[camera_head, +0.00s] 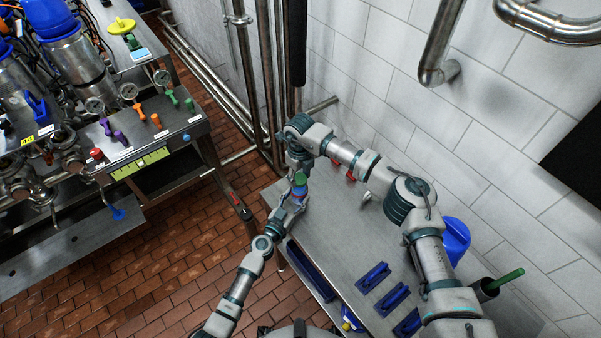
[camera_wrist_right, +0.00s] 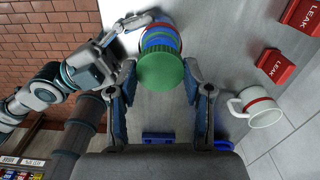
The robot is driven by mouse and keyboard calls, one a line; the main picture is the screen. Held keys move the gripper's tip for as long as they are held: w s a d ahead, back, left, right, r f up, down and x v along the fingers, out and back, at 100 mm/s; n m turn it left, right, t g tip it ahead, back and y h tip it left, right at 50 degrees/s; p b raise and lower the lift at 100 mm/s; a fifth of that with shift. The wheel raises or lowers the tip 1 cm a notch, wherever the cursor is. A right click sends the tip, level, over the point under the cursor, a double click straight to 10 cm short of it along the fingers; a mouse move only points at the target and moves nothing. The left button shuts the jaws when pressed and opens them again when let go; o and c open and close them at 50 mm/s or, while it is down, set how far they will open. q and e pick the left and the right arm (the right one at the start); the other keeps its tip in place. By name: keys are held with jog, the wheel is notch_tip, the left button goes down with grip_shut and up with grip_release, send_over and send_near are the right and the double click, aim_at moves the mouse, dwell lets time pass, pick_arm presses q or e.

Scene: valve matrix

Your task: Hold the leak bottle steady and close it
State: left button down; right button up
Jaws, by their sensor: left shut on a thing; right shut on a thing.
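The leak bottle stands on the steel table between my two grippers. It has a blue body (camera_wrist_right: 153,37) and a green cap (camera_wrist_right: 160,70); the cap also shows in the head view (camera_head: 300,179). My right gripper (camera_wrist_right: 160,75) has a finger on each side of the cap and is shut on it. My left gripper (camera_head: 294,198) reaches in from the front left and is shut on the bottle's body, below the cap. In the right wrist view the left gripper (camera_wrist_right: 128,26) is partly hidden behind the bottle. I cannot tell if the cap is seated fully.
A white mug (camera_wrist_right: 262,112) and red LEAK blocks (camera_wrist_right: 276,66) sit beside the bottle. A valve bench (camera_head: 150,130) stands left across the brick floor. The tiled wall borders the table.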

aim_at(299, 192)
jog(key=shift+d, duration=0.4)
jog(key=shift+d+f, duration=0.1)
jog(key=shift+f, duration=0.65)
jog(key=shift+a+f, duration=0.1)
jog(key=shift+a, duration=0.35)
jog(key=shift+d+f, duration=0.15)
jog(key=shift+d, duration=0.15)
jog(key=shift+a+f, duration=0.2)
jog(key=shift+f, duration=0.2)
